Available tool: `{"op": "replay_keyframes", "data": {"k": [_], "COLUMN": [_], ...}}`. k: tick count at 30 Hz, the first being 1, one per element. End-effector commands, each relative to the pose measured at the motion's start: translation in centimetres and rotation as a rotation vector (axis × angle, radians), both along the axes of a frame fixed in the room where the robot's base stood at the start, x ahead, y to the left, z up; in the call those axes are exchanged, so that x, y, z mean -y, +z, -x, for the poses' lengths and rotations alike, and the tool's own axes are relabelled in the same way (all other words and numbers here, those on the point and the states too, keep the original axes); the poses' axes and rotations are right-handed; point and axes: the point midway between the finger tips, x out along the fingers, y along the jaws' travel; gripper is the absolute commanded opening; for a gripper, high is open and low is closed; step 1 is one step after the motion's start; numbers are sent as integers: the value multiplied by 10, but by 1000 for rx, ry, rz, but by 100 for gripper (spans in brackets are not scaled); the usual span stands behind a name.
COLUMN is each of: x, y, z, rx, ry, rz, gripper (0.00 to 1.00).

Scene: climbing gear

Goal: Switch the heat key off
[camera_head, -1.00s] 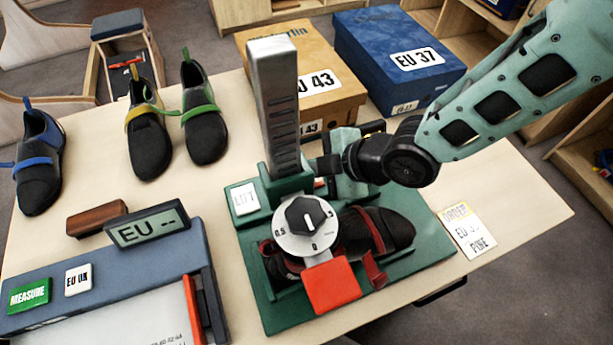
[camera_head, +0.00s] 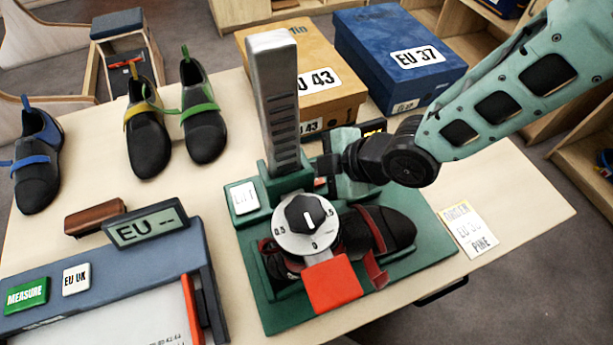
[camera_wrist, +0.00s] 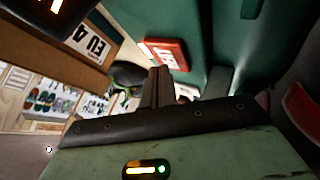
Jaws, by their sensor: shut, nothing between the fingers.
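The green shoe-stretching press (camera_head: 420,262) stands on the table, with a dark shoe (camera_head: 388,228) strapped in it. A red key (camera_wrist: 167,54) with white lettering, too blurred to read surely, shows on the green body in the wrist view; I take it for the heat key. I cannot make it out in the head view, where my gripper and the press's parts cover that area. My gripper (camera_head: 328,175) is shut and empty behind the dial, beside the upright column. In the wrist view its fingertips (camera_wrist: 158,72) are close to the red key; contact cannot be told.
The dial (camera_head: 306,226), red lever (camera_head: 332,284), white LIFT key (camera_head: 243,198) and tall grey column (camera_head: 275,100) crowd the press. A lit display (camera_wrist: 48,5) is near my gripper. Shoe boxes (camera_head: 400,55) stand behind; a card (camera_head: 467,229) lies right.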

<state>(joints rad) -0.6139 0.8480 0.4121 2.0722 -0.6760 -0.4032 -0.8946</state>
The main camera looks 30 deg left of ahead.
Motion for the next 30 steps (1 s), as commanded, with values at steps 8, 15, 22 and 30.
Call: {"op": "replay_keyframes", "data": {"k": [8, 15, 22, 30], "x": [0, 0, 0, 0], "y": [-4, -5, -6, 1], "z": [0, 0, 0, 0], "rx": [0, 0, 0, 0], "ry": [0, 0, 0, 0], "rz": [0, 0, 0, 0], "gripper": [0, 0, 0, 0]}}
